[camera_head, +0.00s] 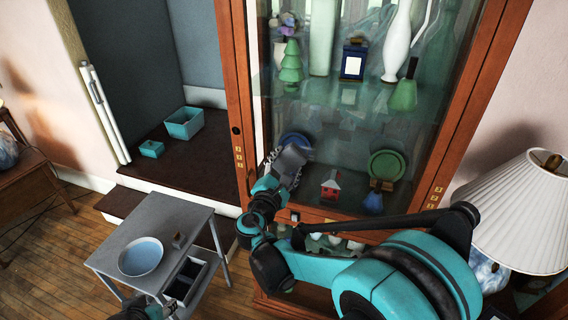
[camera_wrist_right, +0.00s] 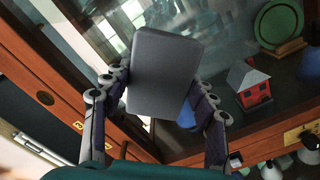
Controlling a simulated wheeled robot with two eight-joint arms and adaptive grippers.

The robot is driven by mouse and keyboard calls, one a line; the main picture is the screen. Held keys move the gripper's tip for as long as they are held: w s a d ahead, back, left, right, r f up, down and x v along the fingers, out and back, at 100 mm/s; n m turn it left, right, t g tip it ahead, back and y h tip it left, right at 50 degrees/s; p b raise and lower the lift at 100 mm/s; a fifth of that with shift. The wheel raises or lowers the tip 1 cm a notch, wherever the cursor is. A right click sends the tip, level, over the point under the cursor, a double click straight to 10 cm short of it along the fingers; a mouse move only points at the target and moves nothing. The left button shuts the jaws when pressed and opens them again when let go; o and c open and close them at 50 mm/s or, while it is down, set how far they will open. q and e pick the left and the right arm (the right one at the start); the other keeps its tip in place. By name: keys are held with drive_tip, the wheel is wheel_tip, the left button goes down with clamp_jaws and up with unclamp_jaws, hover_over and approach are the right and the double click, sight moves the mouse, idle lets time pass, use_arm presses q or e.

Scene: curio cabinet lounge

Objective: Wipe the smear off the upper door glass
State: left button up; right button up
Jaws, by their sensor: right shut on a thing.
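The upper door glass (camera_head: 340,125) is in the tall wooden cabinet's door. Pale, hazy streaks show across its middle; I cannot clearly tell smear from reflection. My right gripper (camera_head: 283,167) is shut on a grey rectangular pad (camera_wrist_right: 165,75), in front of the lower left part of the glass. In the right wrist view, the fingers of the right gripper (camera_wrist_right: 158,100) grip the pad's two sides, and its broad face covers part of the glass. I cannot tell if the pad touches the glass. My left gripper (camera_head: 145,310) shows only partly at the bottom edge; its jaws are unclear.
Behind the glass stand vases, a green plate (camera_head: 386,165) and a small red house (camera_head: 330,187). A grey side table (camera_head: 185,222) with a pale blue bowl (camera_head: 141,257) stands lower left. A white-shaded lamp (camera_head: 525,210) stands close on the right.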

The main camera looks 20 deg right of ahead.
sight(300, 166)
drive_tip(key=shift+s+d, duration=0.55)
drive_tip(key=shift+d, duration=0.3)
drive_tip(key=shift+s+d, duration=0.55)
drive_tip(key=shift+d, duration=0.3)
drive_tip(key=shift+s+d, duration=0.6)
drive_tip(key=shift+d, duration=0.25)
drive_tip(key=shift+s+d, duration=0.65)
drive_tip(key=shift+d, duration=0.2)
drive_tip(key=shift+s+d, duration=0.6)
drive_tip(key=shift+d, duration=0.25)
drive_tip(key=shift+s+d+p, duration=0.2)
drive_tip(key=shift+s+d, duration=0.25)
drive_tip(key=shift+d, duration=0.3)
drive_tip(key=shift+s+d+p, duration=0.15)
drive_tip(key=shift+s+d, duration=0.3)
drive_tip(key=shift+d, duration=0.3)
drive_tip(key=shift+p+v, duration=0.4)
drive_tip(key=shift+v, duration=2.55)
drive_tip(key=v, duration=0.3)
